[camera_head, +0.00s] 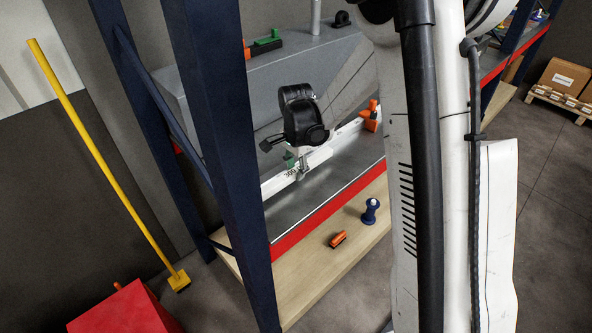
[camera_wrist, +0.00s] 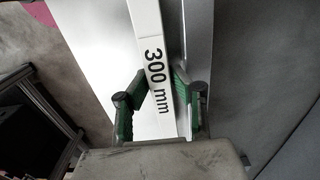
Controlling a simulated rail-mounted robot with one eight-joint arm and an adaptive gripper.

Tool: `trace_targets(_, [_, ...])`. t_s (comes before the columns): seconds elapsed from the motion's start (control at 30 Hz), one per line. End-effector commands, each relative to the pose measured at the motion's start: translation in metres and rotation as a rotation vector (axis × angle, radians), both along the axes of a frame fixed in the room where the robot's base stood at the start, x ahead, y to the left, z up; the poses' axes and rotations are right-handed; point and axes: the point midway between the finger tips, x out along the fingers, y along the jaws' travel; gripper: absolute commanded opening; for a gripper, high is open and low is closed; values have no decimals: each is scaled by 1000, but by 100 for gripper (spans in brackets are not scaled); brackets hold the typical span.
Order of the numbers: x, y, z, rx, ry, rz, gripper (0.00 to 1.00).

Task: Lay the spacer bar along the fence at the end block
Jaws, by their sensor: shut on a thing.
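The spacer bar (camera_wrist: 153,50) is white and marked "300 mm". In the wrist view it runs away from my gripper (camera_wrist: 161,88), whose green-padded fingers stand on both sides of it. In the head view my gripper (camera_head: 302,164) points down, shut on the bar, whose "300" mark (camera_head: 291,174) shows beside the fingers. A long white strip, likely the fence (camera_head: 347,133), runs behind along the grey bed. An orange block (camera_head: 371,116), perhaps the end block, stands at its far right end. I cannot tell whether the bar touches the fence or the bed.
A dark blue post (camera_head: 222,130) stands in front on the left. The grey bed (camera_head: 345,165) is clear right of my gripper.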

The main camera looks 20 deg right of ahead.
Motion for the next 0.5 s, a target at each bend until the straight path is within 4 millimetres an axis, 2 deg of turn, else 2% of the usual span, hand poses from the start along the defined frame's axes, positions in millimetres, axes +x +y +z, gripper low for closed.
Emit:
trace_targets(0.33, [0, 0, -5, 0, 0, 0, 0])
trace_targets(0.37, [0, 0, -5, 0, 0, 0, 25])
trace_targets(0.4, [0, 0, -5, 0, 0, 0, 29])
trace_targets(0.5, [0, 0, -5, 0, 0, 0, 29])
